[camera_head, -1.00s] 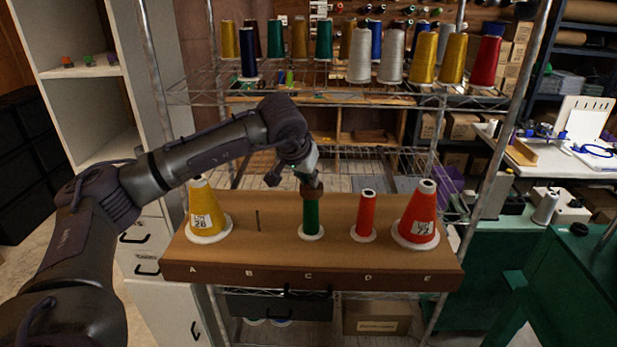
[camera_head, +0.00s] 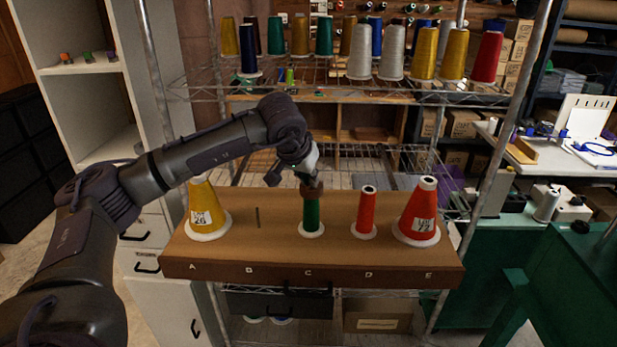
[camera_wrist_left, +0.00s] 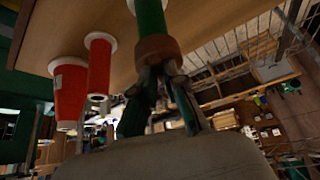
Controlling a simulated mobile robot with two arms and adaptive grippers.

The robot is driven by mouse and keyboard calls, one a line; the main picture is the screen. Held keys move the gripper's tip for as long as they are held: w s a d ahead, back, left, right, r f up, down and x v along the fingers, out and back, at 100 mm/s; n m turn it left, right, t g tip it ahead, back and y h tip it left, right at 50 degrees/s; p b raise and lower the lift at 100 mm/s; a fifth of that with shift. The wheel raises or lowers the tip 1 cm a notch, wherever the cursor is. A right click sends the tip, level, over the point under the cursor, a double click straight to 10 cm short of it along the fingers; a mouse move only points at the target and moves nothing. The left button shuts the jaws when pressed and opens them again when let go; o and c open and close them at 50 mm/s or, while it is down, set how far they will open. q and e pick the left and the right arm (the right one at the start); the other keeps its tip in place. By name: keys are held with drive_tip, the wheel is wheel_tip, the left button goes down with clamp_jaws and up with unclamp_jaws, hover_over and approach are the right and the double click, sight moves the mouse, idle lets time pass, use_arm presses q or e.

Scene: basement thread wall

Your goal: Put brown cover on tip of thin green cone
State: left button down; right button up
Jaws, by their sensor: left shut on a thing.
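The thin green cone (camera_head: 312,215) stands upright at position C on the brown wooden board (camera_head: 335,268). The brown cover (camera_head: 311,189) is at the top of this cone, lined up with it. In the left wrist view the cover (camera_wrist_left: 157,48) is at the end of the green cone (camera_wrist_left: 150,15), and the cone's tip is hidden. My left gripper (camera_head: 309,177) is above the cone, shut on the cover. Its fingers (camera_wrist_left: 162,76) meet the cover in the left wrist view. How far the cover is down on the tip I cannot tell. My right gripper is not in view.
A wire shelf (camera_head: 290,90) with several thread cones stands behind.

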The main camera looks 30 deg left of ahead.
use_arm(q)
drive_tip(key=c, duration=1.2)
unclamp_jaws()
drive_tip(key=shift+o, duration=0.2)
drive_tip(key=shift+r, duration=0.1)
